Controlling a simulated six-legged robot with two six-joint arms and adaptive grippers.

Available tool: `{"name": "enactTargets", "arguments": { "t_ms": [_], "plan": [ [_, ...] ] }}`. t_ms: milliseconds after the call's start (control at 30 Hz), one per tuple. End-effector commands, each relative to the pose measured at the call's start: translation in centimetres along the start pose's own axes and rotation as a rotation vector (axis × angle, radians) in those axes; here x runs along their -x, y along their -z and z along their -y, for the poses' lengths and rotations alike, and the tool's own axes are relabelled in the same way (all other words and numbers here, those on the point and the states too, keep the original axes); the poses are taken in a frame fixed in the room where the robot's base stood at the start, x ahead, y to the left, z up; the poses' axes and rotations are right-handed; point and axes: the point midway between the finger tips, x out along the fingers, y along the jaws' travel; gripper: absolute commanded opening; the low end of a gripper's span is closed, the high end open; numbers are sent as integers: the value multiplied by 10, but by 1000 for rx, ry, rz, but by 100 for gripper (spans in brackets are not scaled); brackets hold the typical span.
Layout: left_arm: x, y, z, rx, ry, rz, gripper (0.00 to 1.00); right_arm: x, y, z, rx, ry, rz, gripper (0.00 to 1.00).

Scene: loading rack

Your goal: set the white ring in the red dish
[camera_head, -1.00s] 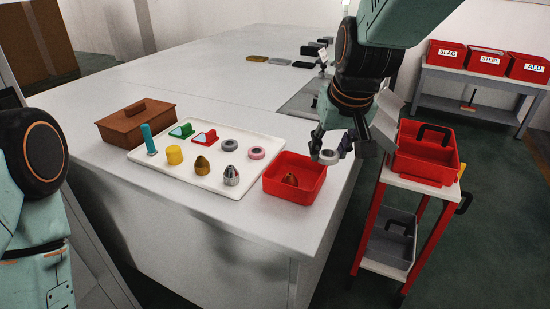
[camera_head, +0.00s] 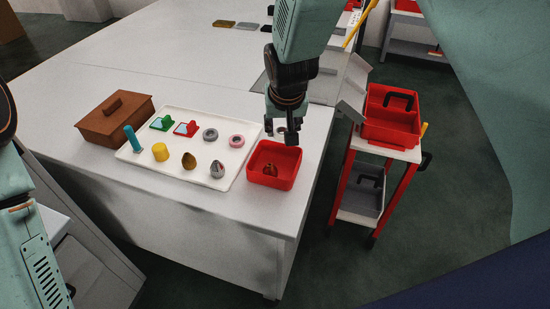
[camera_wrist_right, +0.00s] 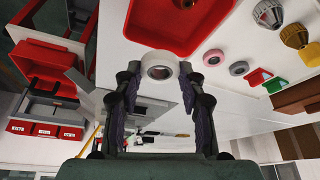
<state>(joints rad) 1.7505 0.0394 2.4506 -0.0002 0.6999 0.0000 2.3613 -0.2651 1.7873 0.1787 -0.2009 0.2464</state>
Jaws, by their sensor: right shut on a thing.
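The red dish (camera_head: 272,182) stands on the white counter, right of the white tray, with a small brownish piece (camera_head: 270,170) inside. My right gripper (camera_head: 281,132) is over the dish's far edge, pointing down. It is shut on the white ring (camera_wrist_right: 158,66), which sits between the two fingertips in the right wrist view. In the head view the ring is small and partly hidden by the fingers. The red dish also shows in the right wrist view (camera_wrist_right: 150,38), just beyond the ring. My left gripper is out of view; only part of that arm shows at the left edge.
The white tray (camera_head: 215,177) holds a grey ring (camera_head: 210,134), a pink ring (camera_head: 236,141), a yellow cylinder (camera_head: 160,152) and several other pieces. A brown lidded box (camera_head: 115,118) is left of it. A red-framed cart with a red bin (camera_head: 390,118) stands right of the counter.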

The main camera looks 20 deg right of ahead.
Motion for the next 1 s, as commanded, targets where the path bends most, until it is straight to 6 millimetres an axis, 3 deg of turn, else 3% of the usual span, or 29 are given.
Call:
{"name": "enactTargets", "arguments": {
  "t_ms": [167, 600, 1000],
  "plan": [
    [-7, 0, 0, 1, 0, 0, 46, -9, -2, 1, -4, 0, 1, 19],
    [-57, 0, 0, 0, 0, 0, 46, -57, -20, 3, -2, 1, 0, 19],
    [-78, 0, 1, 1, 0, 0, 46, -78, -28, 2, -2, 1, 0, 19]
  ]
}}
